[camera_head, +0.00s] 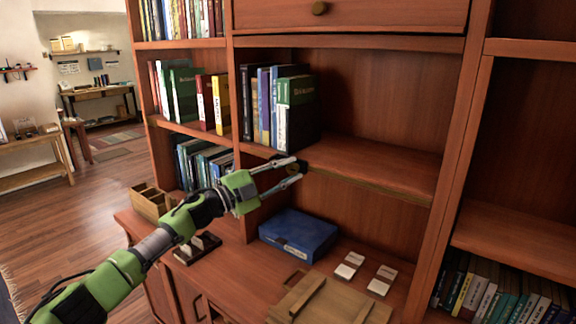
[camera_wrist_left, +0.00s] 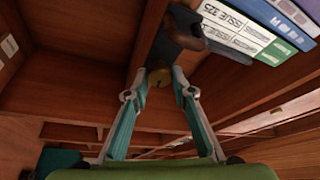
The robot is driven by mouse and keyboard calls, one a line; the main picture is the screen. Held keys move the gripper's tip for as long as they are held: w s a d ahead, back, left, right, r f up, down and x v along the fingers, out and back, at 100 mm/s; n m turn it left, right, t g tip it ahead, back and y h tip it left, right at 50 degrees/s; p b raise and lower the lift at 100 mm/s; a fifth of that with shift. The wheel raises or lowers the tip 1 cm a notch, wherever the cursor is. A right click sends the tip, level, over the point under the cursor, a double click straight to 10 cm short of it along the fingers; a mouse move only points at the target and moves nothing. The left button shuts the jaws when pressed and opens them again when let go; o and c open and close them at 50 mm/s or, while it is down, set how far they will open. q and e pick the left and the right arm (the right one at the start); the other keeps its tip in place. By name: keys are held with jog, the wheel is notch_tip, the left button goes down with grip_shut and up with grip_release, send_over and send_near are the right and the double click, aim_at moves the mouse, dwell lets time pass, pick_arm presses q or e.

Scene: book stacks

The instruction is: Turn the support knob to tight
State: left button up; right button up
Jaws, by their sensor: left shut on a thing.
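The support knob (camera_wrist_left: 159,78) is a small round brass-coloured knob with a dark mark, under the shelf that holds the magazines. My left gripper (camera_wrist_left: 162,84) is shut on it, with one fingertip at each side. In the head view, my left gripper (camera_head: 294,171) reaches up to the front edge of the middle shelf (camera_head: 380,172). There the knob is mostly hidden by the fingers, and I cannot read how far it is turned. My right gripper is in neither view.
Upright books (camera_head: 297,108) stand on the shelf just above my left gripper. Below are a blue box (camera_head: 298,236), white cards (camera_head: 349,265), a wooden board (camera_head: 330,300) and a wooden organiser (camera_head: 150,203) on the desk. The right part of the middle shelf is clear.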

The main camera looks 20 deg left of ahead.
pick_arm(q)
jog(key=m+g+p, duration=0.1)
jog(key=m, duration=0.1)
jog(key=m+p, duration=0.1)
jog(key=m, duration=0.1)
jog(key=shift+r+g+p, duration=0.2)
jog(key=shift+g+p, duration=0.1)
jog(key=shift+g, duration=0.1)
jog(key=shift+f+m+g+y+p, duration=0.1)
jog(key=shift+m+g+y+p, duration=0.35)
jog(key=shift+m, duration=0.75)
jog(key=shift+f, duration=0.1)
jog(key=o, duration=1.1)
jog(key=v, duration=1.2)
